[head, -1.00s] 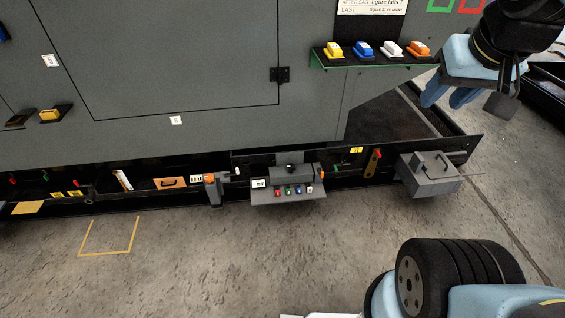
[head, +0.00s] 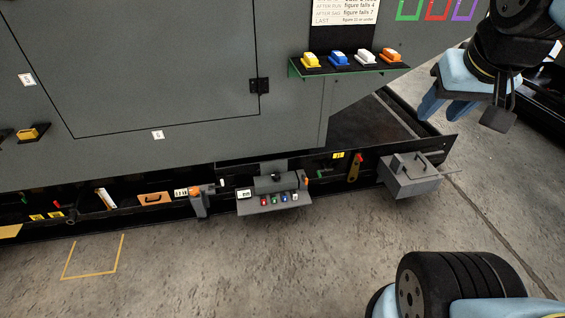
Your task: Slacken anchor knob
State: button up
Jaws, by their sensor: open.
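My gripper (head: 448,107) hangs at the upper right with its blue fingers apart and nothing between them. It appears to the right of the shelf and above the grey box with a handle. No part is clearly labelled as the anchor knob. A small grey control unit (head: 262,203) with a dark cylindrical top, a small display and several coloured buttons sits low on the enclosure's base. A grey post with an orange part (head: 198,200) stands just left of it. I cannot tell whether either carries the anchor knob.
A shelf (head: 380,70) holds yellow, blue, white and orange blocks. A grey box with a handle (head: 408,180) juts out at the base's right end. A yellow floor outline (head: 92,276) lies at lower left. The concrete floor (head: 280,260) in front is clear.

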aim_at(274, 175)
jog(key=i, duration=0.85)
jog(key=u, duration=0.05)
